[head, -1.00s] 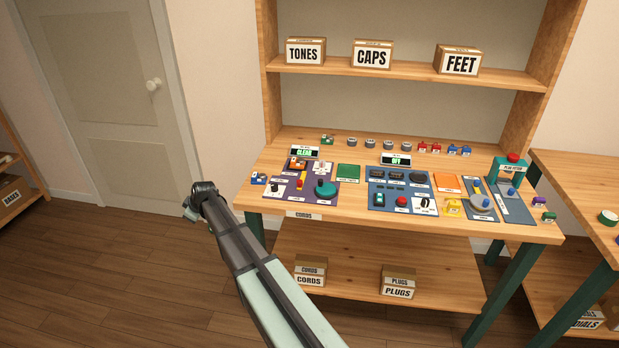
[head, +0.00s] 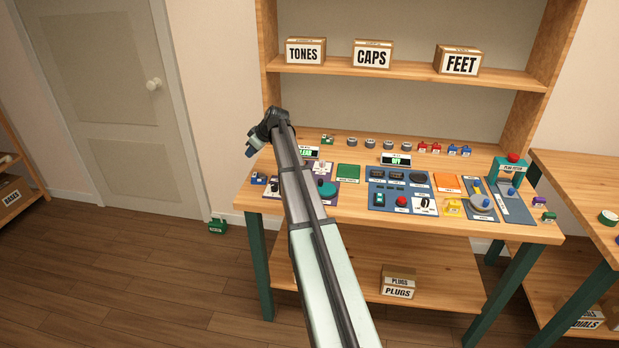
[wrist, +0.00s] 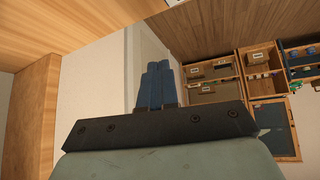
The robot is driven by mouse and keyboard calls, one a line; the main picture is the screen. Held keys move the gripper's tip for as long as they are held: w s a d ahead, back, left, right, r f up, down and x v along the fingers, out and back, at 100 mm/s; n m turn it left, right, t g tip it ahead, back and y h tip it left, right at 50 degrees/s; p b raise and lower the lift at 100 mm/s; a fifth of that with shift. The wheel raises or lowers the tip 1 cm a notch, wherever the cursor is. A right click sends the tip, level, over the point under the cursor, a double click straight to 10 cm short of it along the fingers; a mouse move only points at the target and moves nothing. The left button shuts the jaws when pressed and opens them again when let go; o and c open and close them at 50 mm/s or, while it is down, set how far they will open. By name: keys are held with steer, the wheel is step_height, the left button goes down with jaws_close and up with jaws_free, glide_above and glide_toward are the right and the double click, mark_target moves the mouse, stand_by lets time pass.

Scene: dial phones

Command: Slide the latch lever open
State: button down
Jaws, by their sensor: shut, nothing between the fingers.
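My gripper (head: 251,151) is raised at the left end of the workbench, in front of the wall, with my arm crossing over the left part of the bench. In the wrist view its blue fingers (wrist: 157,84) are closed together and empty. My arm hides much of the purple panel on the bench; a teal knob (head: 327,189) shows at its right side. A blue panel (head: 386,207) with switches and a red button (head: 401,201) lies to the right. I cannot tell which part is the latch lever.
The bench (head: 345,212) holds many small parts. A shelf above carries boxes labelled TONES (head: 305,51), CAPS (head: 372,55) and FEET (head: 457,61). A green object (head: 217,226) lies on the floor by the door. Floor left of the bench is mostly clear.

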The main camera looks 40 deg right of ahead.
steer(key=s+d+r+m+g+y, duration=0.2)
steer(key=s+d+m, duration=0.2)
steer(key=s+d, duration=1.7)
steer(key=shift+s+d+m+y, duration=0.3)
steer(key=shift+s+d+m, duration=0.1)
steer(key=shift+s, duration=0.15)
steer(key=x, duration=1)
steer(key=shift+a+f, duration=0.2)
steer(key=shift+f, duration=0.05)
steer(key=shift+s+a+r, duration=0.1)
steer(key=shift+a+r, duration=0.05)
steer(key=shift+a, duration=1.7)
